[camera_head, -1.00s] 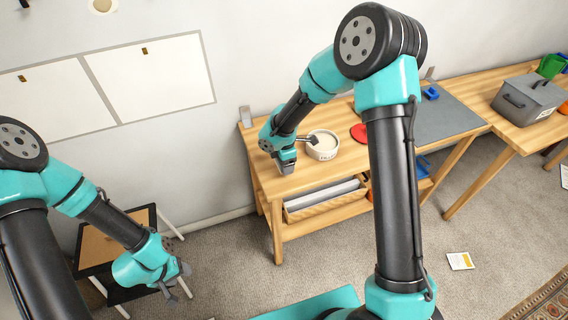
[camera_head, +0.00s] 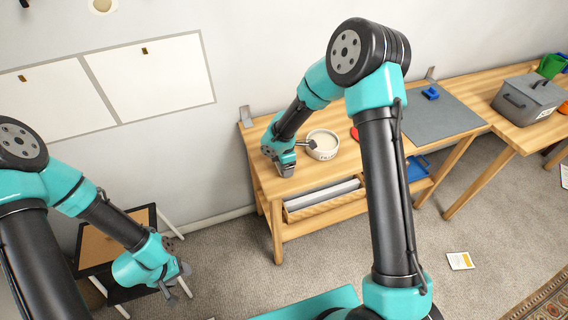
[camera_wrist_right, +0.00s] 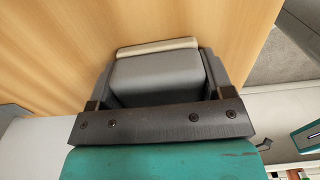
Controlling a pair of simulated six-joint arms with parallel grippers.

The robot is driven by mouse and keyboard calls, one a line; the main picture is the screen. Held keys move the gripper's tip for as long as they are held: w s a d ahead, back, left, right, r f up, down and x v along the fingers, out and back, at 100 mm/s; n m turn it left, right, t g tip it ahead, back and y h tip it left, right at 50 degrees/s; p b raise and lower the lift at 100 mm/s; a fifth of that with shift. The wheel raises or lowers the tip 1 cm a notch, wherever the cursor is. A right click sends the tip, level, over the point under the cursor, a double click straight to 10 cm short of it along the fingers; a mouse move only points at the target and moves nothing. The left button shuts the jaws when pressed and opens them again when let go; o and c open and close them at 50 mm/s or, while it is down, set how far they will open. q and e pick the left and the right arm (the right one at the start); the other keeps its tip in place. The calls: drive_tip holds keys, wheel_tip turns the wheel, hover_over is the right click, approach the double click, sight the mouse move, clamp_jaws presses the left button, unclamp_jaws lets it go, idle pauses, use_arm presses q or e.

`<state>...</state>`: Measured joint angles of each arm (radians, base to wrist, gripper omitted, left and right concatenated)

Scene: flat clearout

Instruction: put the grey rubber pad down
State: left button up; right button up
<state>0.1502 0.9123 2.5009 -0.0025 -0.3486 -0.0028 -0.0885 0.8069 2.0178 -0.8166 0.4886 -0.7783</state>
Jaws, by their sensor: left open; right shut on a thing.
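My right gripper (camera_head: 285,172) is low over the left end of the wooden workbench (camera_head: 262,187), just left of a round pale bowl (camera_head: 323,152). In the right wrist view its fingers are shut on a grey block-like thing (camera_wrist_right: 158,77) with a pale far edge, which seems to be the grey rubber pad. Bare wood lies beyond it; I cannot tell whether it touches the wood. In the head view the pad is not clearly visible. My left gripper (camera_head: 178,284) is open and empty, low at the left near a small brown-topped stand.
A grey mat (camera_head: 430,118) with a blue item (camera_head: 431,93) lies farther right on the bench. A partly hidden red disc (camera_head: 354,133) is behind my right arm. A grey lidded box (camera_head: 530,98) stands on the right table. A tray of papers sits under the bench.

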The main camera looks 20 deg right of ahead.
drive_tip(key=o, duration=1.1)
drive_tip(key=shift+r, duration=0.1)
wheel_tip(320, 180, up, 17)
drive_tip(key=shift+d+r, duration=0.2)
drive_tip(key=shift+d, duration=0.05)
